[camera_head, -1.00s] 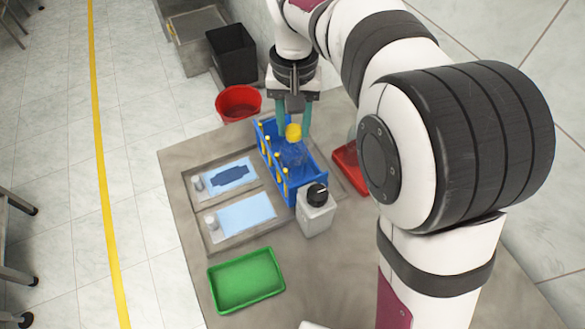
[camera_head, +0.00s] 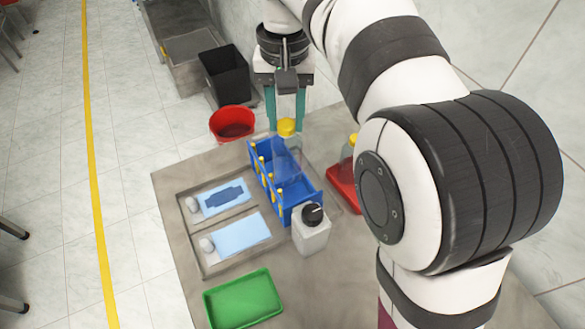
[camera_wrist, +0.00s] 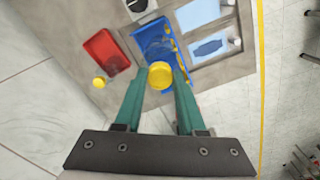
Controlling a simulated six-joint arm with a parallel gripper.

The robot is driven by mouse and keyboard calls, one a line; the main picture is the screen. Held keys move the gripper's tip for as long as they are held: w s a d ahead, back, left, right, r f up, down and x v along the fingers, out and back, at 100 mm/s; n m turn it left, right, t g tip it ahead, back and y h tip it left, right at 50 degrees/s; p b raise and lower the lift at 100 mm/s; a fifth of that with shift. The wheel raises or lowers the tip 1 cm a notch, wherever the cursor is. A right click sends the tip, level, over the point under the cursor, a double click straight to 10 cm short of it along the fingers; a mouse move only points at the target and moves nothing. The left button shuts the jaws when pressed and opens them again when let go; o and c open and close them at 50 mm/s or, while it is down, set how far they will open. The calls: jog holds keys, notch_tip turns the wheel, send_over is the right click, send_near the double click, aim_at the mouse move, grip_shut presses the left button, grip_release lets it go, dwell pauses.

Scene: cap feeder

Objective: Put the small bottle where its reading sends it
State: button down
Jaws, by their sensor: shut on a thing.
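My gripper (camera_head: 286,125), with two teal fingers, is shut on a small clear bottle (camera_head: 288,152) with a yellow cap (camera_head: 287,128). The bottle is upright at the far part of the blue rack (camera_head: 303,207); I cannot tell whether its base is clear of the rack. Any reading on the bottle is too small to see.
Several small yellow-topped items line the rack. A red tray (camera_head: 343,188) with another yellow-capped bottle (camera_head: 349,150), a green tray (camera_head: 243,300), two light-blue panels (camera_head: 241,236), a red bucket (camera_head: 232,122) and black bin (camera_head: 224,74) are around.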

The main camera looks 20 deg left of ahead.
jog(key=shift+r, duration=0.65)
jog(key=d+f+m, duration=0.2)
jog(key=d+m, duration=0.1)
jog(key=d, duration=2)
jog(key=s+a+f+n, duration=0.3)
jog(key=s+a+n, duration=0.9)
jog(key=s+n, duration=0.6)
jog(key=s+a+f+n, duration=0.2)
jog(key=s+a+f, duration=0.2)
jog(key=a+f, duration=0.6)
jog(key=shift+a+f, duration=0.25)
jog(key=shift+f, duration=0.45)
